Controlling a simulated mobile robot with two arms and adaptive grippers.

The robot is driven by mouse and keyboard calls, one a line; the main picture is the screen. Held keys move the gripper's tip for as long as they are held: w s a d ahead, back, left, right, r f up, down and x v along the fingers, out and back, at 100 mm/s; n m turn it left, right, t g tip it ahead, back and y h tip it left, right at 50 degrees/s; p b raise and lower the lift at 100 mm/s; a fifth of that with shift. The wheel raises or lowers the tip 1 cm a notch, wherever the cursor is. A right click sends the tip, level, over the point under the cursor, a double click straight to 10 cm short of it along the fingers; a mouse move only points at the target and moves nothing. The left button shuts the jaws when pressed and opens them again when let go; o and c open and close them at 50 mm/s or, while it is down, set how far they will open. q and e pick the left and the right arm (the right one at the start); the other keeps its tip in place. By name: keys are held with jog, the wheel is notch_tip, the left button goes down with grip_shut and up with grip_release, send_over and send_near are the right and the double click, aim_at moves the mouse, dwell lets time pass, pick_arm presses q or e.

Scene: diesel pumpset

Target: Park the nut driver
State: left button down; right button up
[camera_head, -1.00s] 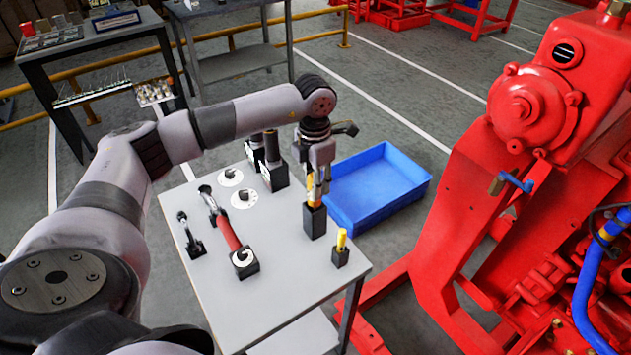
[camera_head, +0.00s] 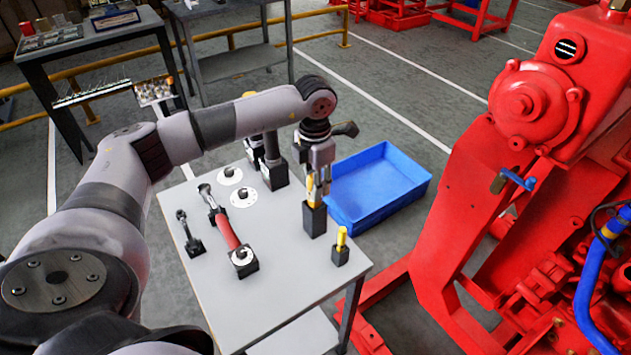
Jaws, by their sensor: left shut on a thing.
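My left gripper (camera_head: 319,184) points down at the right side of the grey table (camera_head: 270,290). It is shut on the nut driver (camera_head: 314,194), which has a yellow-orange handle and is upright. The driver's lower part is in or right over a tall black holder block (camera_head: 315,221); I cannot tell how deep it sits. The gripper fingers hide part of the handle. My right gripper is not in view.
A smaller black block with a yellow-handled tool (camera_head: 341,241) stands close by. A red-handled tool (camera_head: 227,232) lies on supports at the left. A blue bin (camera_head: 380,185) is beyond the table. The red pumpset (camera_head: 500,180) fills the right.

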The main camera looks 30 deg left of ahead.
pick_arm(q)
jog(key=shift+f+b, duration=0.4)
jog(key=shift+f, duration=0.15)
jog(key=c, duration=1.2)
grip_release()
notch_tip(320, 180, up, 12)
jog(key=shift+r, duration=0.1)
